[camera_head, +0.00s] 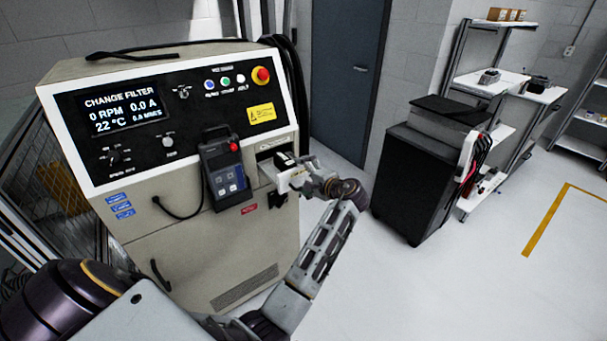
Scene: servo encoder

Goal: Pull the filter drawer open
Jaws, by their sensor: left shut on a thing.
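The grey cabinet (190,260) stands in front of me with a screen (124,108) that reads CHANGE FILTER. The filter drawer (266,168) is at a small opening on the right of its front, beside the hanging handheld pendant (225,175). My left gripper (287,177) is at this opening, reaching in from the right side. It is shut on the front of the drawer. Its fingers hide the grip and much of the drawer, so I cannot tell how far out it stands. My right gripper is not in view.
The pendant with its red button hangs close left of my left gripper. A black cart (418,185) stands to the right, with white shelves (490,85) behind it. A dark blue door (345,75) is at the back. The floor at right is clear.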

